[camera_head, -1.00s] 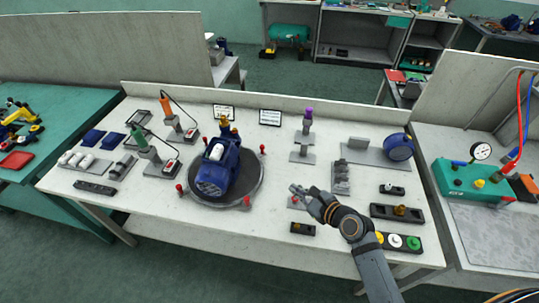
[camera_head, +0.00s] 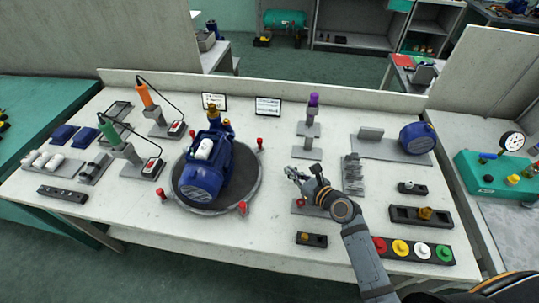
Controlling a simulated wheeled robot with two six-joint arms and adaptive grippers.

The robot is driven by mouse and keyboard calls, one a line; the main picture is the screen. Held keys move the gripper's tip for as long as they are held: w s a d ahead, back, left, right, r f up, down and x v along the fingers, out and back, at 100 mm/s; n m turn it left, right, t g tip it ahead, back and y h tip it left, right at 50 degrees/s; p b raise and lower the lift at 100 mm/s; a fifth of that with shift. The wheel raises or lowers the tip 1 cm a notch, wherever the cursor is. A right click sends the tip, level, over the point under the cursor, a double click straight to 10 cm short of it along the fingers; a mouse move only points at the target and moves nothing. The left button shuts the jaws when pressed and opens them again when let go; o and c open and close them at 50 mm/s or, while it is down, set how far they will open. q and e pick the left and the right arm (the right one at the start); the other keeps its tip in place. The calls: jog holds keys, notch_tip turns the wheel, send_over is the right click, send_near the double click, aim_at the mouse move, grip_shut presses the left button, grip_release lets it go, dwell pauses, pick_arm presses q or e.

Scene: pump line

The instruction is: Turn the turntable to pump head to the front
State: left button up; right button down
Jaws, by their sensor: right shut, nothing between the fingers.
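The turntable (camera_head: 216,208) is a dark round plate at the left middle of the white bench, with red-topped pegs around its rim. A blue pump (camera_head: 207,181) with a white cylinder and brass fittings stands on it. The pump's ribbed round end faces the front and slightly left, and the brass fittings are at the back. My right gripper (camera_head: 287,172) is shut and empty above the bench, to the right of the turntable and apart from it. My left gripper is not in view.
A red peg (camera_head: 243,208) stands at the turntable's right front. A button box (camera_head: 412,250) and small dark blocks lie at the front right. A purple-topped tool (camera_head: 313,105) stands behind my gripper. Orange and green screwdrivers (camera_head: 147,97) stand left of the turntable.

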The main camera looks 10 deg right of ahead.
aim_at(269, 158)
jog(key=x, duration=0.7)
jog(key=r+x, duration=0.1)
jog(key=x, duration=0.3)
jog(key=shift+w+a+f+b, duration=0.15)
jog(key=shift+w+b, duration=0.15)
jog(key=shift+b, duration=0.1)
jog(key=shift+w+a, duration=0.2)
jog(key=shift+w, duration=0.25)
jog(key=shift+w, duration=0.1)
